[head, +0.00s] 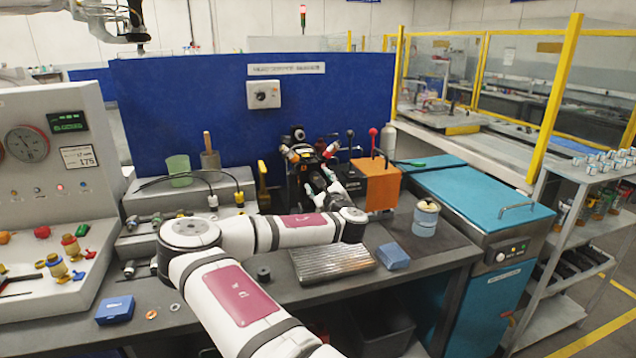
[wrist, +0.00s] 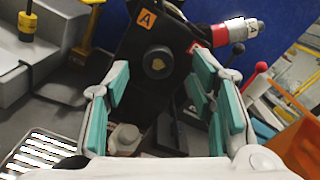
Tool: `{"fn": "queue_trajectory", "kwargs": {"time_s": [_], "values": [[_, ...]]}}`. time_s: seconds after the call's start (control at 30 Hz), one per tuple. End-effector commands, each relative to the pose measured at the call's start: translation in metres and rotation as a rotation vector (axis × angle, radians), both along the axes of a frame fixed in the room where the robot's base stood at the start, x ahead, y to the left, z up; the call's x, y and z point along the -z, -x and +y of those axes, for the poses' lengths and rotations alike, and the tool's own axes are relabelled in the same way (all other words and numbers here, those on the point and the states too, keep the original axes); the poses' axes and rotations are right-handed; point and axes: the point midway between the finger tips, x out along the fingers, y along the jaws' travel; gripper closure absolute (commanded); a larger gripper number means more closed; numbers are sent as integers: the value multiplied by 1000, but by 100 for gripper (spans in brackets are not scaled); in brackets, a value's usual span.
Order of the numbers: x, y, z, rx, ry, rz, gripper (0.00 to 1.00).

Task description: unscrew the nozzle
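In the wrist view a black block with an orange "A" label (wrist: 147,18) stands ahead of my gripper (wrist: 160,76). A round dark fitting with a small brass-coloured centre (wrist: 157,63) is on its face, between my fingertips in the picture. A red and grey cylinder marked "A" (wrist: 230,32) sticks out to the right of the block. I cannot tell for sure which part is the nozzle. My gripper's teal-padded fingers are apart, with nothing held between them. In the head view my gripper (head: 327,183) is in front of the black machine (head: 300,172), partly hiding it.
An orange box (head: 383,187) with levers stands right of the machine. A ribbed metal tray (head: 331,262), a blue block (head: 393,256) and a blue-banded jar (head: 425,219) are on the bench. A blue panel (head: 205,100) closes off the back.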

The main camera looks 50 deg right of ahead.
Motion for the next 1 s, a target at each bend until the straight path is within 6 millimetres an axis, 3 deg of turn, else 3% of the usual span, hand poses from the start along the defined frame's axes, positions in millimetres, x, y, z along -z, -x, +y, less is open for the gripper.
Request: {"fn": "queue_trajectory", "kwargs": {"time_s": [0.33,0.8,1.0], "values": [[2,7,5,-1,-4,1,50],[2,82,50,2,-3,2,50],[1,99,61,0,-2,1,50]]}}
